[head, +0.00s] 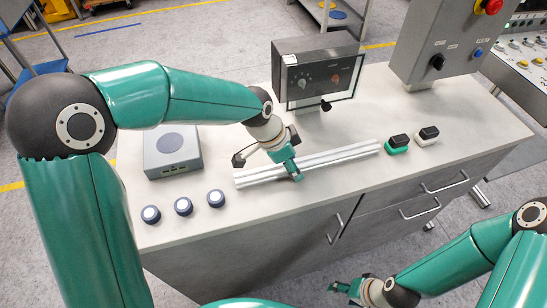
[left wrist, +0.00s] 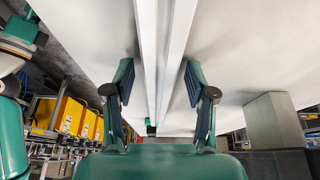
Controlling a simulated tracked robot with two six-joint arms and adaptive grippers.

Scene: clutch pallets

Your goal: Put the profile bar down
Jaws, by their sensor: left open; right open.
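The profile bar (head: 345,157) is long, pale and grooved and lies along the light worktop. My left gripper (head: 291,170) is over the bar, left of its middle, and hides a short part of it. In the left wrist view the bar (left wrist: 166,40) runs between the two spread fingers of this gripper (left wrist: 159,75), with a gap on each side. My right gripper (head: 345,288) is open and empty, low in front of the cabinet, well away from the bar.
A dark panel with dials (head: 318,77) stands behind.

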